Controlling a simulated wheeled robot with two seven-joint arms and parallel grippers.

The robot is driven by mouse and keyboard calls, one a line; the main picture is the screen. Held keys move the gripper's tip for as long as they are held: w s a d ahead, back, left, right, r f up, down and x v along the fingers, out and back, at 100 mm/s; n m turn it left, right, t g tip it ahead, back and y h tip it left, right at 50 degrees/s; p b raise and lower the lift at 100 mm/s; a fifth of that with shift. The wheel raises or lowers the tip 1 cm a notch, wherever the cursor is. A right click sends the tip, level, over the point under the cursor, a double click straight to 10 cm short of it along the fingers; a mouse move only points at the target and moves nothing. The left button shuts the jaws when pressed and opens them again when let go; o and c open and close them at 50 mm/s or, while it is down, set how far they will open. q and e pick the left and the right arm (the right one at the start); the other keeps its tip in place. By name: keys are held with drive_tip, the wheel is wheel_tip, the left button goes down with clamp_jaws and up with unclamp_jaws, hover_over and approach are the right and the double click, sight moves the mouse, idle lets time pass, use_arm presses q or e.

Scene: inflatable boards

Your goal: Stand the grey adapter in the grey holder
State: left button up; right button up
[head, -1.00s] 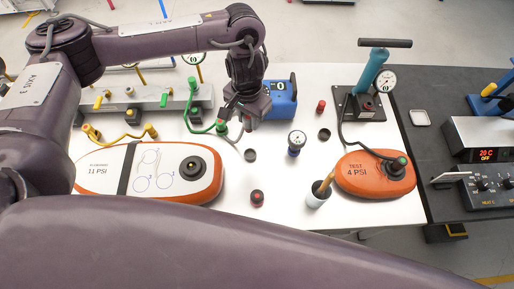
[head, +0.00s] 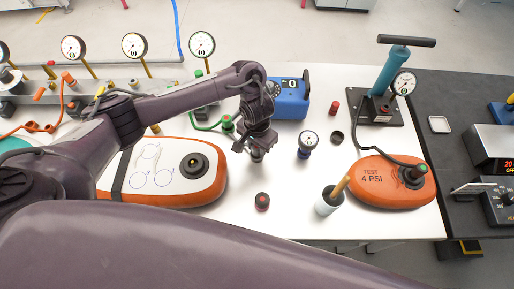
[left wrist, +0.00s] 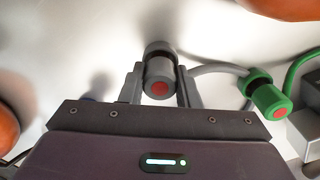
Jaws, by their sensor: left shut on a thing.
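The grey adapter (left wrist: 160,78), a short cylinder with a red disc on its end, is between the two fingers of my left gripper (left wrist: 161,88) in the left wrist view. The gripper is shut on it. A dark round rim (left wrist: 158,47), apparently the grey holder, shows just behind the adapter. In the head view my left gripper (head: 256,155) is low over the white table, with a grey piece (head: 257,156) under its fingers. Gripper and adapter mostly hide the holder; I cannot tell whether the adapter is inside or just above it. My right gripper is not in view.
A green connector (left wrist: 265,95) with a grey tube is close beside the adapter. Orange boards (head: 392,187) lie either side.

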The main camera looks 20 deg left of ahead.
use_arm(q)
drive_tip(key=shift+r, duration=0.1)
drive_tip(key=o, duration=0.5)
drive_tip(key=shift+c, duration=0.2)
drive_tip(key=o, duration=0.5)
drive_tip(key=shift+c, duration=0.2)
wheel_tip(320, 180, up, 12)
drive_tip(key=p, duration=0.5)
